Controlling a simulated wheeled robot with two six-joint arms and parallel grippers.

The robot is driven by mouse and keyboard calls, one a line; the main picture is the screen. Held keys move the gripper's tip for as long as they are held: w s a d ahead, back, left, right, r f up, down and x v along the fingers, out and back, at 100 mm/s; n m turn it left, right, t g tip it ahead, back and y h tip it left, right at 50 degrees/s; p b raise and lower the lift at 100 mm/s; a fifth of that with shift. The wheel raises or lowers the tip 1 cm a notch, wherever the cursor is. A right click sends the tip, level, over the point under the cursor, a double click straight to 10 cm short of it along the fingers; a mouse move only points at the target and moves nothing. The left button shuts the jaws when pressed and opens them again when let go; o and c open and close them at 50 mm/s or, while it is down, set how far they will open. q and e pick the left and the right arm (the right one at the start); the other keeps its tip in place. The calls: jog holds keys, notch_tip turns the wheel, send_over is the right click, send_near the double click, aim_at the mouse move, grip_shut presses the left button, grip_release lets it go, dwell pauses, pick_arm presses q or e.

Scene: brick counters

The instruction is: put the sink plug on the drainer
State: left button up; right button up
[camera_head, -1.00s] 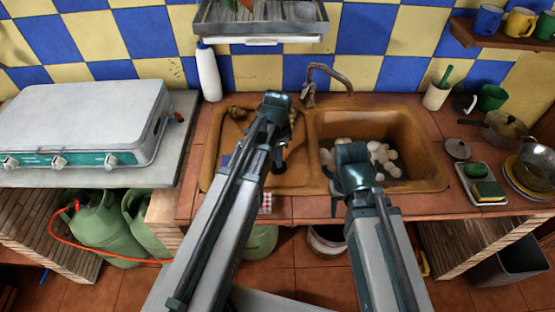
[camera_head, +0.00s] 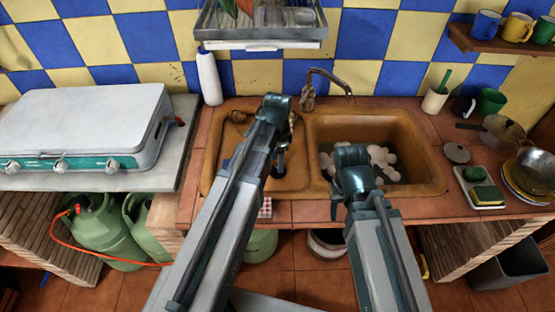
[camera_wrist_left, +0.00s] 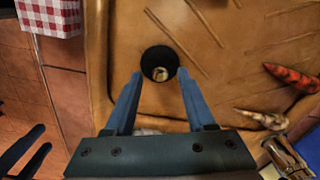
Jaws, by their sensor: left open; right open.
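A small black round thing with a pale centre, which looks like the sink plug (camera_wrist_left: 160,63), shows in the left wrist view over the brown grooved drainer (camera_wrist_left: 215,25). I cannot tell whether its whole underside touches the drainer. My left gripper (camera_wrist_left: 159,74) is open, with its two blue fingertips on either side of the plug's near edge, not closed on it. My right gripper's dark fingers (camera_wrist_left: 45,136) stand apart and empty at the left wrist view's lower left.
The sink basin (camera_head: 425,178) holds several pale round pieces. A red checked cloth (camera_wrist_left: 48,15) hangs at the counter edge. A tap (camera_head: 308,95) rises behind, and a dish rack (camera_head: 262,45) hangs above.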

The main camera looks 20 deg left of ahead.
pick_arm(q)
notch_tip(320, 180, up, 11)
jog(key=p, duration=1.1)
jog(key=s+d+n+y, duration=0.1)
jog(key=s+d+n, duration=0.6)
jog(key=s+d, duration=0.3)
jog(key=s, duration=0.3)
jog(key=shift+s+d+r+b, duration=0.15)
jog(key=shift+s+d+b, duration=0.05)
jog(key=shift+s+b, duration=0.15)
notch_tip(320, 180, down, 2)
jog(key=shift+f+b, duration=0.25)
jog(key=shift+b, duration=0.95)
